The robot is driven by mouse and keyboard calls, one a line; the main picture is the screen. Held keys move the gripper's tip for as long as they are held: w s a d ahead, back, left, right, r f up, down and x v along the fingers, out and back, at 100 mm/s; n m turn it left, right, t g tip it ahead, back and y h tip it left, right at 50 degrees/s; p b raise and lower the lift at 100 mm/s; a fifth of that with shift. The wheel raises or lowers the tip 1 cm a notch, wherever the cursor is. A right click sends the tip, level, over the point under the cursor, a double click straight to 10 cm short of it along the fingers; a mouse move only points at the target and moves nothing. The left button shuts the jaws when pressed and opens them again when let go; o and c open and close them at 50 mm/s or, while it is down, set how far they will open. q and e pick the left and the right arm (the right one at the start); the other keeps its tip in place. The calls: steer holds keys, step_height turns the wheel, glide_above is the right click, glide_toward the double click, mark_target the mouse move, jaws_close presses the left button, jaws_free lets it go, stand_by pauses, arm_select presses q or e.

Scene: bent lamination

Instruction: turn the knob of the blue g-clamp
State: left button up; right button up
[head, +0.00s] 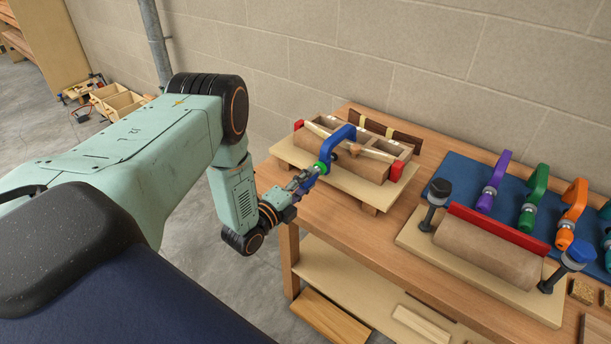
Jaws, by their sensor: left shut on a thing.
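The blue g-clamp (339,137) sits over the front of the wooden form on the left part of the bench. Its knob end, with a green part (321,168), points down to the left toward my arm. My left gripper (306,181) is at this knob end, its fingers shut on the knob. The fingers partly hide the knob. My right gripper is not in view.
The form with red end pieces (397,170) rests on a pale board (350,185) on the wooden bench (330,222). To the right are a roller-like form (487,251) and purple (492,183), green (533,198) and orange (571,213) clamps on a blue mat.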

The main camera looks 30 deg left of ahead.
arm_select(q)
steer(key=m+p, duration=0.1)
steer(key=m, duration=0.2)
steer(key=m+p, duration=0.1)
steer(key=m, duration=0.1)
steer(key=shift+w+r+m+p, duration=0.2)
steer(key=shift+r+m+p, duration=0.1)
steer(key=shift+p, duration=0.05)
steer(key=shift+a+m+p, duration=0.1)
steer(key=shift+m+p, duration=0.6)
steer(key=shift+m, duration=1.1)
steer(key=shift+f, duration=0.1)
steer(key=o, duration=1.2)
steer(key=shift+w+f, duration=0.1)
steer(key=shift+f, duration=0.2)
steer(key=shift+c, duration=0.2)
